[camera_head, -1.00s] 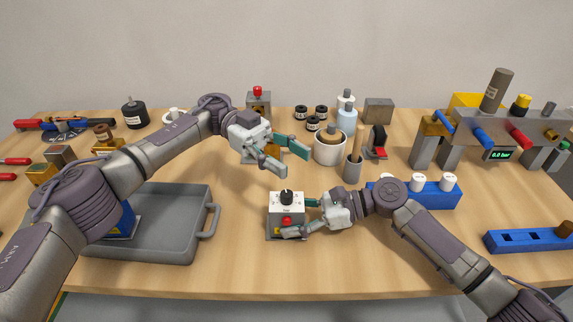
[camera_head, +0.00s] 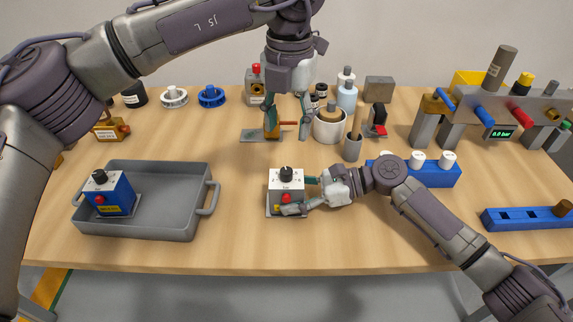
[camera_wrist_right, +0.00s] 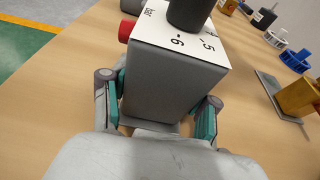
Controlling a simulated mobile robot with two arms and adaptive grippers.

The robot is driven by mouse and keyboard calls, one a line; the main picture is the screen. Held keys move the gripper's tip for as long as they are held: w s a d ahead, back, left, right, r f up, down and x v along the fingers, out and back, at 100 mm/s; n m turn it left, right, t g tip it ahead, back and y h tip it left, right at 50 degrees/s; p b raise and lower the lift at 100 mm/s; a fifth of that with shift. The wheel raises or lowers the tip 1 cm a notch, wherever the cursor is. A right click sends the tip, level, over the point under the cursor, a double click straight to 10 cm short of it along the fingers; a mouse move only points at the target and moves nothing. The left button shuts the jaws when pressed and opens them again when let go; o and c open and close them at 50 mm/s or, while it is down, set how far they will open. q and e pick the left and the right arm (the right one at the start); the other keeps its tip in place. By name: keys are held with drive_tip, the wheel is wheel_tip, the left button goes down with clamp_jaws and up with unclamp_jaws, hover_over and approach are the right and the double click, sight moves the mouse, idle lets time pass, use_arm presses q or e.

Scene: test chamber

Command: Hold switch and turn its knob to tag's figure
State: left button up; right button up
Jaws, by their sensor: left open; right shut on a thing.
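The switch (camera_head: 286,188) is a grey box with a white dial face, a black knob (camera_head: 286,173) and a red button. It stands upright on the table near the front middle. My right gripper (camera_head: 310,194) is shut on it from the right; in the right wrist view its fingers lie along two opposite sides of the box (camera_wrist_right: 170,80). That view shows the figures 5 and 6 and "bar" on the face, beside the knob (camera_wrist_right: 190,12). My left gripper (camera_head: 288,132) is open, pointing down behind the switch. I cannot make out a tag's figure.
A brass block (camera_head: 271,122) on a grey plate stands at my left gripper, with a red part between the fingers. A grey tray (camera_head: 165,225) holds a blue switch (camera_head: 110,195) at left. A white cup (camera_head: 330,128) and blue rack (camera_head: 440,176) stand to the right.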

sight(286, 171)
use_arm(q)
wheel_tip(286, 171, down, 11)
drive_tip(key=shift+a+r, duration=0.1)
idle(0.3)
clamp_jaws()
